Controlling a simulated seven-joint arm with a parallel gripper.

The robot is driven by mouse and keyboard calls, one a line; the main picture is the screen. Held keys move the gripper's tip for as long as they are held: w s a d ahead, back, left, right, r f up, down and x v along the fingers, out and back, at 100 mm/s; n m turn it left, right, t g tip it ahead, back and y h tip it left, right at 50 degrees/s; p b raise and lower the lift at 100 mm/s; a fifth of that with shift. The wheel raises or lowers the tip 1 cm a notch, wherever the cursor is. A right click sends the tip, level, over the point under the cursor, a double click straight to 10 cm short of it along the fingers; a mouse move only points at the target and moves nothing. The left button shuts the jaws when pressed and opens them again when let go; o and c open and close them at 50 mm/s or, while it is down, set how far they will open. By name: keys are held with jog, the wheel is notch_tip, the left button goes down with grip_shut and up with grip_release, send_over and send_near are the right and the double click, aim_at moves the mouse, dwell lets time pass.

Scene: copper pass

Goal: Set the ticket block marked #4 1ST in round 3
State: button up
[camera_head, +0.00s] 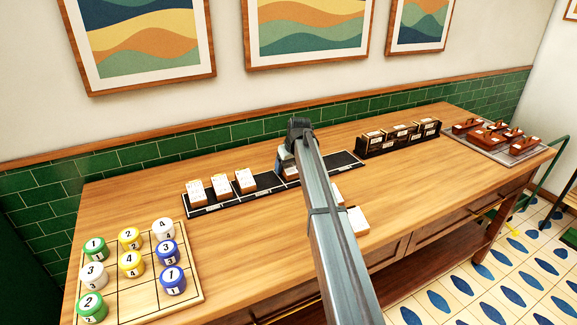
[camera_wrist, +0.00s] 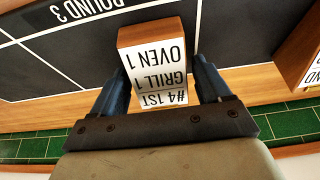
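The ticket block marked #4 1ST (camera_wrist: 160,75) is wooden with a white face that also reads GRILL 1 and OVEN 1. It appears upside down in the wrist view. My gripper (camera_wrist: 160,85) has a finger against each side of it. Whether its base touches the strip cannot be told. In the head view my gripper (camera_head: 298,135) is over the middle of the long black strip (camera_head: 265,181), and my arm hides much of the block. The ROUND 3 label (camera_wrist: 68,10) is on the strip at the top left of the wrist view.
Ticket blocks (camera_head: 220,186) stand on the strip's left part; others (camera_head: 357,220) lie in front, partly behind my arm. A black rack of cards (camera_head: 400,137) and a grey tray (camera_head: 475,141) are to the right. A board of numbered discs (camera_head: 195,293) is front left.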

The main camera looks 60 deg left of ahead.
jog(key=shift+o, duration=0.8)
jog(key=shift+r, duration=0.2)
jog(key=v, duration=1.2)
